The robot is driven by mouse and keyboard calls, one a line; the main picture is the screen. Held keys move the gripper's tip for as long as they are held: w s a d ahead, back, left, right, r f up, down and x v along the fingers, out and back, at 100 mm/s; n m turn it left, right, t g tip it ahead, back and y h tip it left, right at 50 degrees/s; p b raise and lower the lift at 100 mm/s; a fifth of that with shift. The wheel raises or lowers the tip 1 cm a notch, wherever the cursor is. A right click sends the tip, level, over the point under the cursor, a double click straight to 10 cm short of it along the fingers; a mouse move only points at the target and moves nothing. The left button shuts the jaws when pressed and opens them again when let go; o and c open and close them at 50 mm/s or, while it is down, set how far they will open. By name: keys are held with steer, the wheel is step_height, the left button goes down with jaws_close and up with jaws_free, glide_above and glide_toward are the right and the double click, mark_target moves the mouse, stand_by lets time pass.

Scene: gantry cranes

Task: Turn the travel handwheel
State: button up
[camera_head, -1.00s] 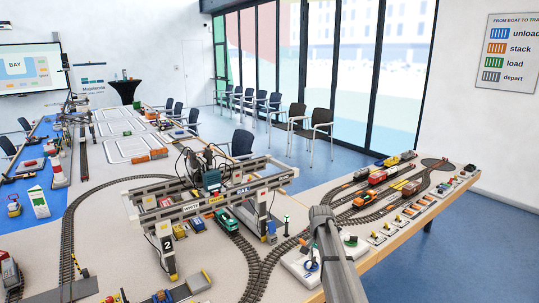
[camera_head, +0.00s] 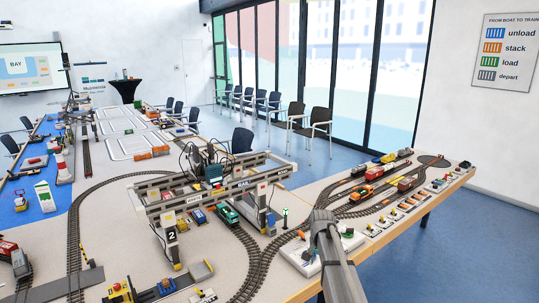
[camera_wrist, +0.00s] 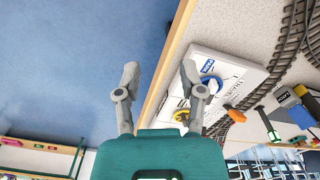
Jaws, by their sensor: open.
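A white control panel (camera_wrist: 228,72) lies at the table edge in the wrist view, with a blue ring-shaped handwheel (camera_wrist: 217,82) and a yellow one (camera_wrist: 181,115) on it. The panel lettering is too small to read surely, so I cannot tell which wheel is for travel. My gripper (camera_wrist: 160,75) is open and empty. Its right finger overlaps the panel in the picture, close beside the blue wheel; contact cannot be told. Its left finger is over the blue floor. In the head view the panel (camera_head: 297,257) is partly hidden behind my arm.
The model gantry crane (camera_head: 225,184) stands left of the panel, over curved tracks (camera_head: 251,262). A small green signal post (camera_head: 285,219) stands near the panel. Model trains (camera_head: 374,173) and several small switch blocks fill the table's right end. Blue floor (camera_head: 425,250) is free to the right.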

steer(key=s+f+n+b, duration=0.2)
steer(key=s+n, duration=0.5)
steer(key=s, duration=1.9)
steer(key=shift+s+a, duration=0.2)
steer(key=shift+c, duration=0.2)
